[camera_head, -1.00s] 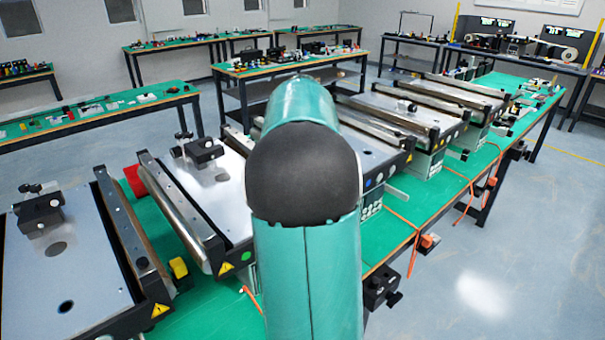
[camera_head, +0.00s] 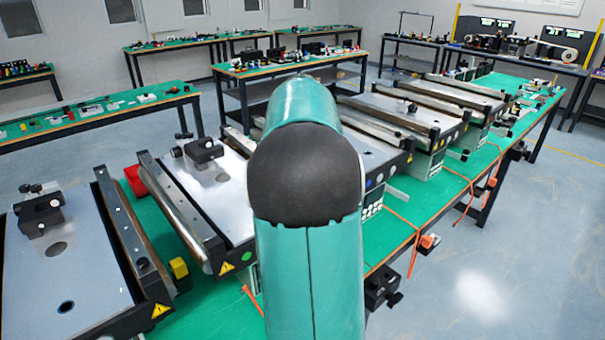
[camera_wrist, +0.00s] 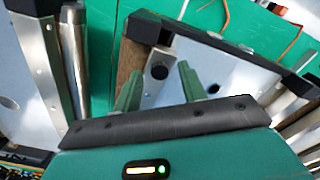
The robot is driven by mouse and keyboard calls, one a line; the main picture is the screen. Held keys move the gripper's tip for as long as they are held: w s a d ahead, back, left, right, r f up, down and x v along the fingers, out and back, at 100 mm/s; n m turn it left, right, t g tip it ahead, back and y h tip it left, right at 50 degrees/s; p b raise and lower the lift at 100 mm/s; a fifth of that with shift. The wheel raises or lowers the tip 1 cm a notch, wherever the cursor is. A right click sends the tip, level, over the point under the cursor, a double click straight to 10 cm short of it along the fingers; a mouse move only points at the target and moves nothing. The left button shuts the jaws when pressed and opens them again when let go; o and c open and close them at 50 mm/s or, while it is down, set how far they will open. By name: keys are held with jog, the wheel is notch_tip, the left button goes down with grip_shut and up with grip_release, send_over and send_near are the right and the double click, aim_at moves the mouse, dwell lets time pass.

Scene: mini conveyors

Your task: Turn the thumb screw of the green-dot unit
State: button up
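The green-dot unit (camera_head: 232,226) is a conveyor with a pale metal plate, left of my arm in the head view. Its green dot (camera_head: 246,256) sits beside a yellow warning triangle on the front end. A black clamp block (camera_head: 204,151) with dark knobs stands on its plate. In the wrist view my gripper (camera_wrist: 161,68) is open, with two green fingers apart. A round black knob (camera_wrist: 159,71) on a light bracket appears between the fingertips. I cannot tell its depth or whether the fingers touch it. My arm hides my gripper in the head view.
Another conveyor unit (camera_head: 70,262) stands at the left with its own clamp block. More conveyors (camera_head: 405,120) line the green table to the right. A yellow block (camera_head: 179,268) and a red block (camera_head: 135,180) sit between units. Orange cables (camera_head: 398,215) hang at the table edge.

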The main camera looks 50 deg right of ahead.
notch_tip(320, 180, up, 14)
jog(key=shift+f, duration=0.15)
dwell(0.6)
dwell(0.4)
